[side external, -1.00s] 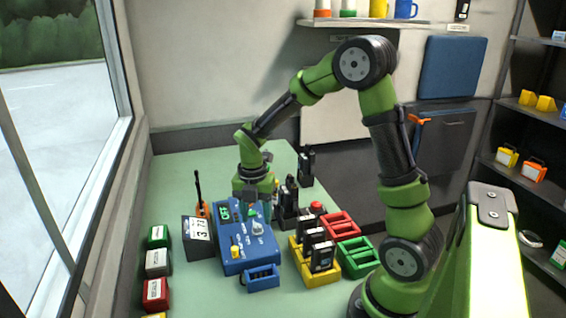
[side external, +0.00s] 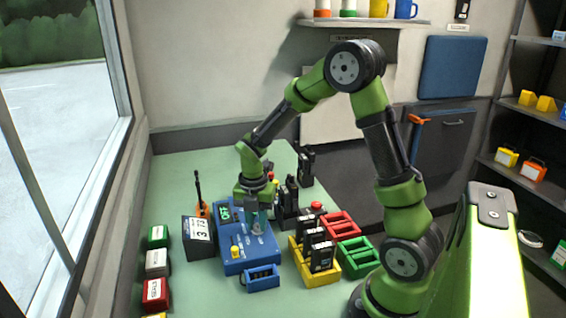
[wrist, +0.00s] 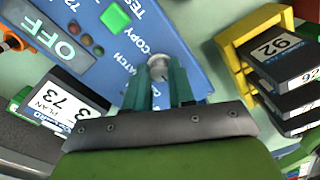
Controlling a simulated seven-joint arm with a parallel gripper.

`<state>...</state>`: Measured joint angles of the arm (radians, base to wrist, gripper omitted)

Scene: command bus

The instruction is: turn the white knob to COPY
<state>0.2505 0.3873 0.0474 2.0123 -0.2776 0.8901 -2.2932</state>
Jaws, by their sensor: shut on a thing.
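The white knob (wrist: 158,66) sits on the blue radio panel (wrist: 165,25), beside the printed labels TEST, COPY and WATCH. In the side view the knob (side external: 257,229) is on the top of the blue box (side external: 247,255), just under my gripper (side external: 257,217). In the wrist view my gripper (wrist: 160,82) has its two green fingers on either side of the knob, shut on it. I cannot tell which label the knob points at. The panel's display (wrist: 50,36) reads OFF.
A green button (wrist: 115,17) is on the panel. A dark box with a card (side external: 199,236) stands to its left.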

